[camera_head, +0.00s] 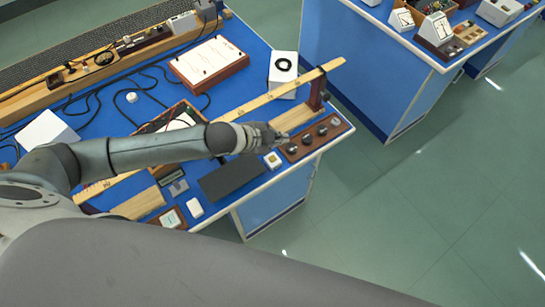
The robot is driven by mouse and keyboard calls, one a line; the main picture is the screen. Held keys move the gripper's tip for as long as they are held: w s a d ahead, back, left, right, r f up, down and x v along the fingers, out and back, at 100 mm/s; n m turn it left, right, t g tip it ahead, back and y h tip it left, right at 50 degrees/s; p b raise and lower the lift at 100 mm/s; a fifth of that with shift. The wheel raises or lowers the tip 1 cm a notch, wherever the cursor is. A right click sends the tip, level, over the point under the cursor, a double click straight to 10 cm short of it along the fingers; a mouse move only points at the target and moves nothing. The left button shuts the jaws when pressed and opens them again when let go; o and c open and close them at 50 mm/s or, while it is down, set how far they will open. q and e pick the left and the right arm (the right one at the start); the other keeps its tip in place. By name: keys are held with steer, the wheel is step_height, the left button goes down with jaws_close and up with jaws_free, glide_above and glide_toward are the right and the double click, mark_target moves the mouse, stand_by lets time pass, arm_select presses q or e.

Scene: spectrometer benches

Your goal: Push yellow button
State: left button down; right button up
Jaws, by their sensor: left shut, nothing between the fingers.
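A small pale block with a yellowish patch on top (272,160), which looks like the yellow button, sits on the blue bench near its front right edge. It is too small to make out fully. My left arm reaches in from the left, and my left gripper (274,136) is shut and empty, a little beyond the block in the picture. I cannot tell its height above the bench; no contact with the block shows. My right gripper is not in view.
A brown board with dark knobs (314,137) lies just right of the block, and a dark flat plate (232,180) lies left. A long wooden ruler (262,100) and a white box (283,70) are behind. Floor (420,215) is clear at right.

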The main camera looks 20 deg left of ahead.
arm_select(q)
steer(key=shift+w+a, duration=0.25)
steer(key=shift+a, duration=0.1)
steer(key=shift+f, duration=0.15)
steer(key=b, duration=0.7)
glide_above(273, 158)
steer(key=f, duration=0.6)
steer(key=shift+s+d, duration=0.35)
steer(key=shift+d, duration=0.05)
steer(key=shift+f+b, duration=0.75)
steer(key=shift+f, duration=0.5)
steer(key=shift+f, duration=0.1)
steer(key=shift+f, duration=0.35)
